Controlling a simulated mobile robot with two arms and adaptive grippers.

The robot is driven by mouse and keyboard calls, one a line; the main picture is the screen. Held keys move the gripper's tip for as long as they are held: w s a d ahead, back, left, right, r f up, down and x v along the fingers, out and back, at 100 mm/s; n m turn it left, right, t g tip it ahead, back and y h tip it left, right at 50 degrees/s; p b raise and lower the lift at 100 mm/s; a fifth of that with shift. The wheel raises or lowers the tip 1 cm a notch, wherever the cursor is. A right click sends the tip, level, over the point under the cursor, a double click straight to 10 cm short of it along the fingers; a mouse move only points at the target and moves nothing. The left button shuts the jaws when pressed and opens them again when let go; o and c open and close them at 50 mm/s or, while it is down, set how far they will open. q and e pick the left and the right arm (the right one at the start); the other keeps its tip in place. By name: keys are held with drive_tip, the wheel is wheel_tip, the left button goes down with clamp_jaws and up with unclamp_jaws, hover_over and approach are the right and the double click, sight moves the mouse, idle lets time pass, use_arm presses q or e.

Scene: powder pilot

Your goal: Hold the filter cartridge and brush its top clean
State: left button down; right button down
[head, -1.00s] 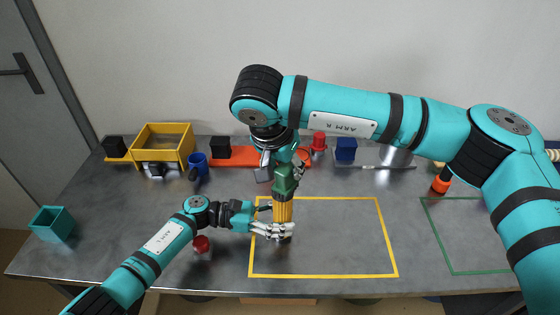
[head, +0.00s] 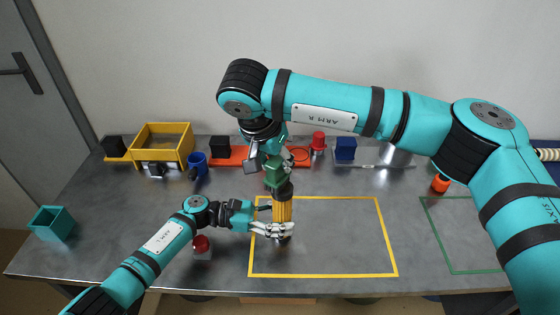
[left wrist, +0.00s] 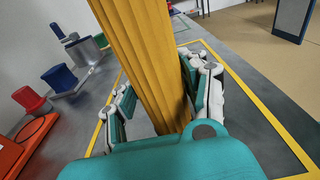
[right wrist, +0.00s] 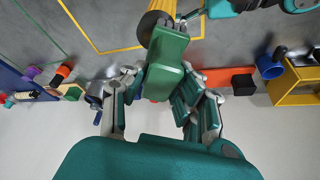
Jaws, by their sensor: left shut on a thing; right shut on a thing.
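The filter cartridge (head: 282,208) is a yellow pleated cylinder with a dark top, standing upright inside the yellow outline. My left gripper (head: 275,230) is shut around its lower part; the pleats (left wrist: 145,50) also fill the middle of the left wrist view. My right gripper (head: 281,160) is shut on a green brush block (head: 275,174), held above the table at the cartridge's top. The green brush (right wrist: 167,50) also shows in the right wrist view, by the dark cartridge top (right wrist: 152,24). Whether the bristles touch the top is hidden.
A red button on a grey base (head: 202,247) stands left of the cartridge. The yellow outline's right part is clear.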

drive_tip(key=shift+r, duration=3)
drive_tip(key=c, duration=1.7)
unclamp_jaws()
clamp_jaws()
drive_tip(key=shift+s+f, duration=0.1)
drive_tip(key=shift+f, duration=0.25)
